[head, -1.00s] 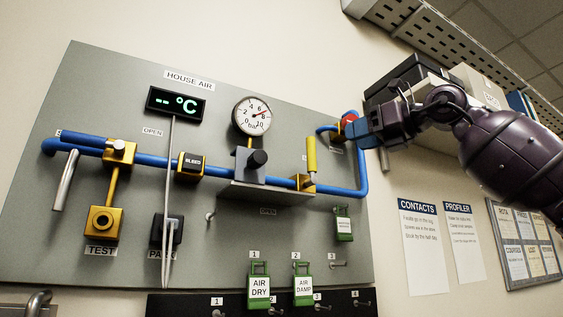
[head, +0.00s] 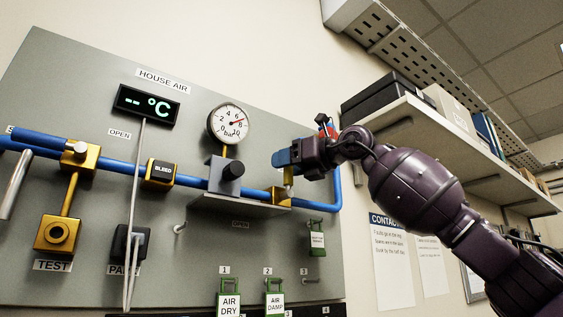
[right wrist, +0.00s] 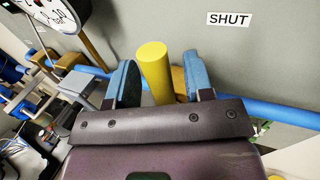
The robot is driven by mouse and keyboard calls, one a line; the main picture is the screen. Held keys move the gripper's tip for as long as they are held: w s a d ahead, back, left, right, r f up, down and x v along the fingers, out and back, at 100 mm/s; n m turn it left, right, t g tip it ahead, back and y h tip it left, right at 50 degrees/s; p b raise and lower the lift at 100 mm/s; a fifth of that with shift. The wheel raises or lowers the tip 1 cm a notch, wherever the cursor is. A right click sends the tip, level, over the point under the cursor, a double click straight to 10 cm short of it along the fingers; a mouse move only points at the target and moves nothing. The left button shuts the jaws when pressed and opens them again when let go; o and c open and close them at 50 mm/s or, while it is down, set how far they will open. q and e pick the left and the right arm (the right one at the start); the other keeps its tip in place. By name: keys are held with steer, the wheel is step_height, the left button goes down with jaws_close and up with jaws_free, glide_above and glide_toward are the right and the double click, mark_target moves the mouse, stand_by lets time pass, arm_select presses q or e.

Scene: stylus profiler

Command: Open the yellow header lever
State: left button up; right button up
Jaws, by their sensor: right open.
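The yellow header lever (right wrist: 154,70) stands up in the right wrist view, between the two blue fingers of my right gripper (right wrist: 160,82). The fingers are open, one on each side of it, with a gap visible on the left; I cannot tell whether the right one touches it. In the head view my right gripper (head: 285,158) covers most of the lever, and only a short yellow part (head: 288,176) shows below it, above the brass valve body (head: 278,197) on the blue pipe. A SHUT label (right wrist: 229,19) is on the panel behind. My left gripper is not in view.
A shelf with boxes (head: 430,120) juts out at right, above my right arm.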

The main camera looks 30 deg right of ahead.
steer(key=shift+x, duration=0.85)
jaws_close()
